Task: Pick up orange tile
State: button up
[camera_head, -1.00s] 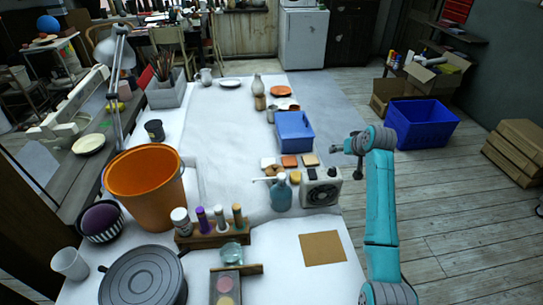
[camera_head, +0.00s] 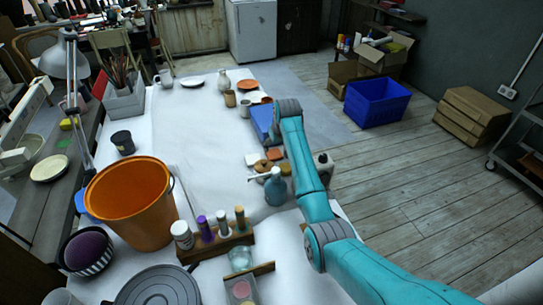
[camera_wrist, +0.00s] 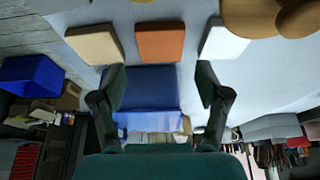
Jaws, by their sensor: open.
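The orange tile (camera_wrist: 160,41) lies flat at the upper middle of the wrist view, between a tan tile (camera_wrist: 96,43) and a white tile (camera_wrist: 224,41). In the head view the orange tile (camera_head: 274,154) shows small beside my teal arm. My gripper (camera_wrist: 160,82) is open and empty, with its two dark fingers spread wide. In the wrist view the orange tile appears just beyond the fingertips and lined up with the gap between them. I cannot tell the height of the fingertips above the table.
A blue bin (camera_wrist: 150,88) shows behind the finger gap; my arm partly covers this bin (camera_head: 262,122) in the head view. Round brown pieces (camera_wrist: 270,15) lie beside the white tile. A blue-grey bottle (camera_head: 275,188) stands near the tiles. The white table (camera_head: 200,130) is clear to the left.

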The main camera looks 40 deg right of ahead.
aim_at(274, 154)
jog(key=shift+x, duration=2.65)
jog(key=c, duration=1)
jog(key=shift+o, duration=0.2)
